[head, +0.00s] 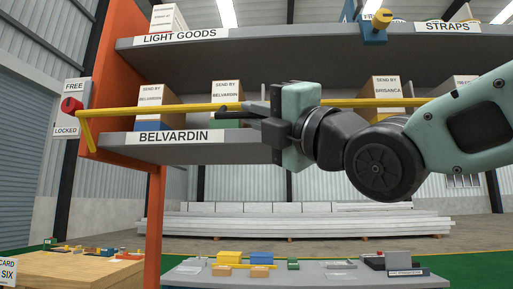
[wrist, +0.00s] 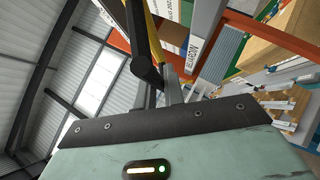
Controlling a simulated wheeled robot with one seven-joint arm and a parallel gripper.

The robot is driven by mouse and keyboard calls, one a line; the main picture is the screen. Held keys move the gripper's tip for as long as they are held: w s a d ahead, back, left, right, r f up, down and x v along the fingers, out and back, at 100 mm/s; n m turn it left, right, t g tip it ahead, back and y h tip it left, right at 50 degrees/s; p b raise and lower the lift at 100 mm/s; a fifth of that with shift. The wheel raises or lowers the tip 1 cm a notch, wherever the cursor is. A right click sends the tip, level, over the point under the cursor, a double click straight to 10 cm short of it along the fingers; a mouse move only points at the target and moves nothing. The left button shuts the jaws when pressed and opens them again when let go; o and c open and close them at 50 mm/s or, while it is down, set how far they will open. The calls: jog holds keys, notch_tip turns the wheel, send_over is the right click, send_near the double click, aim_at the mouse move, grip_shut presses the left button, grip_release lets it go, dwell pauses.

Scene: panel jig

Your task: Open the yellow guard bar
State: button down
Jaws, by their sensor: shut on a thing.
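The yellow guard bar (head: 165,110) runs nearly level across the front of the BELVARDIN shelf (head: 190,152), with a bent end at the left by the orange upright. It also shows in the wrist view (wrist: 152,38), beside a dark finger. My gripper (head: 248,108) is shut on the bar, reaching in from the right; the jaws hide part of it. A grey plate marked FREE above and LOCKED below carries a red knob (head: 71,104) left of the bar's end. I cannot tell the knob's exact setting.
Boxes labelled SEND BY BELVARDIN (head: 226,91) stand behind the bar, with a BRISANCA box (head: 387,88) farther right. The LIGHT GOODS shelf (head: 270,55) is above. A grey table (head: 310,275) with small parts and a wooden table (head: 75,268) stand below.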

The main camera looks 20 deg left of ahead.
jog(key=w+f+n+g+b, duration=0.1)
jog(key=f+n+g+b, duration=0.2)
jog(key=n+g+b, duration=0.4)
jog(key=w+f+n+g+b, duration=0.1)
jog(key=f+n+g+b, duration=0.3)
jog(key=n+g+b, duration=0.3)
jog(key=w+a+f+n+g+y+b, duration=0.1)
jog(key=f+n+g+b, duration=0.3)
jog(key=n, duration=1.1)
jog(key=shift+w+f+n+g+b, duration=0.3)
jog(key=shift+w+g+b, duration=0.3)
jog(key=shift+g+b, duration=1.85)
jog(key=shift+w+g+p, duration=0.1)
jog(key=shift+g+p, duration=0.45)
jog(key=shift+p, duration=0.1)
jog(key=c, duration=1.5)
grip_release()
jog(key=shift+f, duration=0.1)
